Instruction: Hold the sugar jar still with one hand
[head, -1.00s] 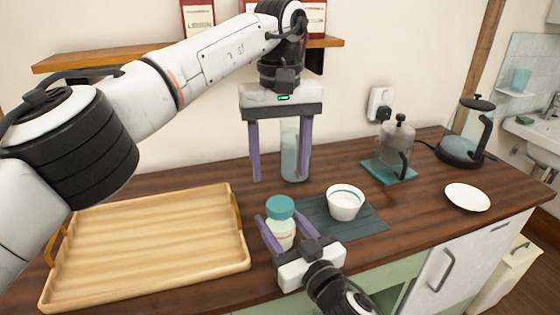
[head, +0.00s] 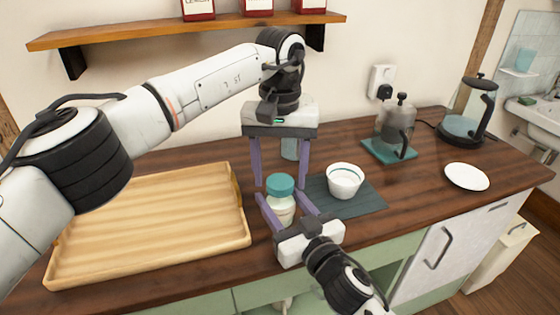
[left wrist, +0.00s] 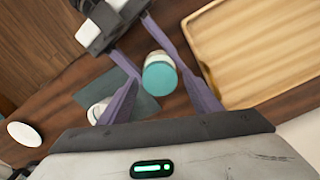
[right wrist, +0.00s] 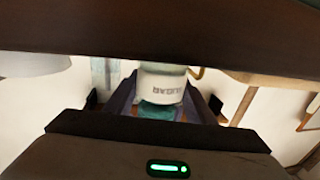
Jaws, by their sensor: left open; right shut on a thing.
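The sugar jar (head: 281,210), pale with a teal lid (head: 280,184), stands upright on the counter in the head view. My right gripper (head: 283,203) is shut on its body from the front, a finger on each side. The right wrist view shows the jar's lettered side (right wrist: 163,88) upside down between the fingers. My left gripper (head: 280,186) points down, open and empty, with its fingertips around lid height; they look slightly behind the jar. In the left wrist view the teal lid (left wrist: 160,77) lies between the open fingers, with no clear contact.
A wooden tray (head: 150,225) lies to the left. A white bowl (head: 345,181) stands on a dark mat (head: 365,202) right of the jar. A clear tall vessel (head: 289,149) is partly hidden behind my left gripper. A French press (head: 396,130), white plate (head: 467,177) and kettle (head: 467,120) stand farther right.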

